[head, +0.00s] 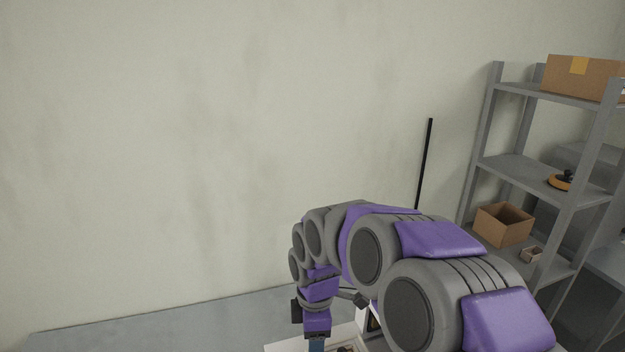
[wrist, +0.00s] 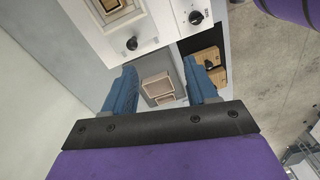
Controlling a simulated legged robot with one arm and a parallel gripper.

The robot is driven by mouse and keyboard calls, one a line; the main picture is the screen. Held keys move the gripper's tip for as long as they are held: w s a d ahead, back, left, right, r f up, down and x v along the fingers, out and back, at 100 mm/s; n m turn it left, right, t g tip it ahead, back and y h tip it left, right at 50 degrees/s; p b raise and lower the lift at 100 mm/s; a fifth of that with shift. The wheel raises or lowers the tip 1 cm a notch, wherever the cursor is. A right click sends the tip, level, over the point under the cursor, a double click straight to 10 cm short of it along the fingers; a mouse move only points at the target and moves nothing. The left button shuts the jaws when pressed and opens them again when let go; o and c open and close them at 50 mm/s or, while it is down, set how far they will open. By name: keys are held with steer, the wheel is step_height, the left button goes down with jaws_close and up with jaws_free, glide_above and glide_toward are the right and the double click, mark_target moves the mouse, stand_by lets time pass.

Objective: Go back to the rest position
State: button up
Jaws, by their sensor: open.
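My gripper (wrist: 160,66) is open, with its two blue fingers spread apart in the wrist view. No object touches both fingers. A small tan box (wrist: 157,86) shows between the fingers, apparently beyond them on a grey surface. The white machine (wrist: 152,38), with black knobs and a framed square opening, is just past the fingertips at the top. In the head view my gripper (head: 316,345) points down at the bottom edge, mostly cut off, over a white part of the machine (head: 345,335).
A grey shelf rack (head: 525,170) stands at right with a cardboard box (head: 582,76), an open carton (head: 503,224) and a small box (head: 531,254). A black pole (head: 424,165) stands near the pale wall (head: 200,150). The grey tabletop (head: 170,320) is bare at left.

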steer(key=s+d+m, duration=0.4)
steer(key=s+m, duration=0.2)
steer(key=s, duration=0.3)
steer(key=s+d+r+m+g+b, duration=0.1)
steer(key=s+d+m, duration=0.4)
steer(key=s, duration=0.5)
steer(key=s+d+m, duration=0.5)
steer(key=s+m, duration=0.3)
steer(key=s, duration=0.1)
steer(key=shift+s+r, duration=0.35)
